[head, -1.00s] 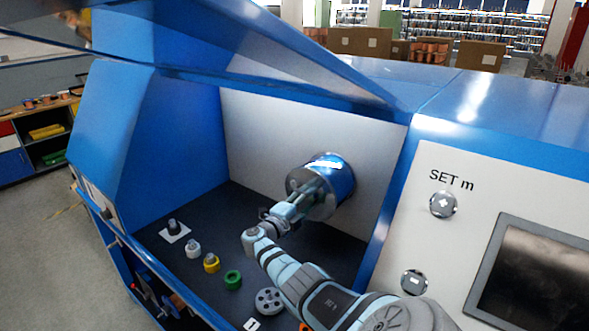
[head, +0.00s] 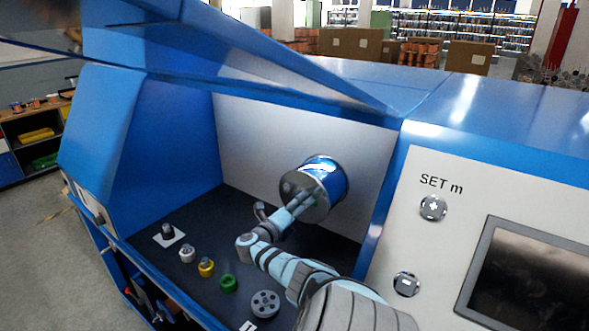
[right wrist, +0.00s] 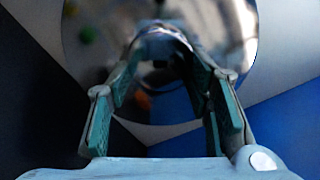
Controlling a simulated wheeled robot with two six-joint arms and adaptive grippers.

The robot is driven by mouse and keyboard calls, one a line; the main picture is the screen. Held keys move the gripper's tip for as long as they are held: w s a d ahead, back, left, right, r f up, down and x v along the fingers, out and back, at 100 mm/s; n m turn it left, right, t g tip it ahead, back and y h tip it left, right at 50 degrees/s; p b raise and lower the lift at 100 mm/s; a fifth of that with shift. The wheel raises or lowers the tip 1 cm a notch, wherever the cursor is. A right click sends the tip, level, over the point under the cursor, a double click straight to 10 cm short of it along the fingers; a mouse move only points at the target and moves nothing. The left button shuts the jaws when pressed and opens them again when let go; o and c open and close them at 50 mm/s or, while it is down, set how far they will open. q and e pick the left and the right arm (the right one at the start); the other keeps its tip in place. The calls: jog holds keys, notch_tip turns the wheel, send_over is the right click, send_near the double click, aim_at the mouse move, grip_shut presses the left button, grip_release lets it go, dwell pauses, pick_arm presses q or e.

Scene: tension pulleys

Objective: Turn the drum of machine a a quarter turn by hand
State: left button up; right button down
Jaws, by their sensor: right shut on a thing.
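The drum of the machine, a blue cylinder (head: 330,174) with a shiny metal front face, sticks out of the pale back wall inside the open blue bay. In the right wrist view its mirror-like face (right wrist: 98,45) fills the upper middle. My right gripper (head: 308,200) reaches in from the lower right, its fingers at the front of the drum. In the right wrist view the right gripper (right wrist: 160,75) has its two green-padded fingers on either side of a shiny round hub at the drum's middle, shut on it. My left gripper is not in view.
On the dark bay floor stand a black-topped piece on a white square (head: 168,235), a white knob (head: 187,253), a yellow knob (head: 206,267), a green ring (head: 228,283) and a grey holed disc (head: 265,303). A raised lid hangs above; a control panel (head: 455,160) stands right.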

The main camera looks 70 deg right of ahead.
jog(key=m, duration=0.4)
jog(key=shift+w+d+r+m+b, duration=0.15)
jog(key=shift+w+m+b, duration=0.1)
jog(key=shift+m+b, duration=0.15)
dwell(0.4)
jog(key=c, duration=0.8)
grip_release()
jog(key=shift+c, duration=0.2)
jog(key=shift+f, duration=0.2)
jog(key=v, duration=1.2)
